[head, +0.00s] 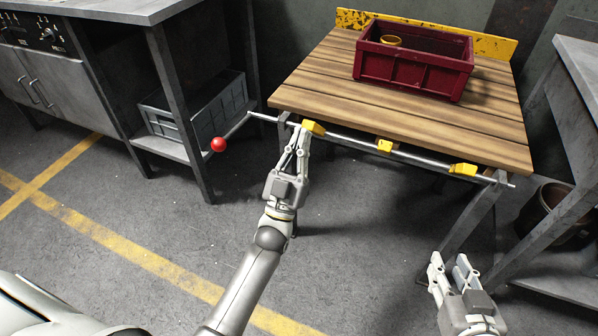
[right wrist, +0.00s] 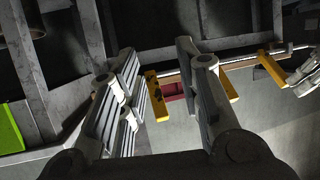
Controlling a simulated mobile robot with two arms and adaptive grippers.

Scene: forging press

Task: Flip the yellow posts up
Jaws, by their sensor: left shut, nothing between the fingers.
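Three yellow posts sit on a metal rod along the front edge of the wooden table: a left post (head: 314,128), a middle post (head: 385,146) and a right post (head: 463,169). In the head view they look short and lie low by the table edge; their exact tilt is hard to tell. My left gripper (head: 302,131) is shut and empty, its tips right beside the left post; contact is unclear. My right gripper (head: 455,262) is open and empty, below and in front of the right post. Yellow posts also show beyond its fingers (right wrist: 152,62) in the right wrist view.
The wooden table (head: 330,88) carries a dark red crate (head: 410,75) with a yellow ring inside. A lever with a red ball (head: 218,144) sticks out left of the table. Grey benches stand on both sides. The floor before the table is clear.

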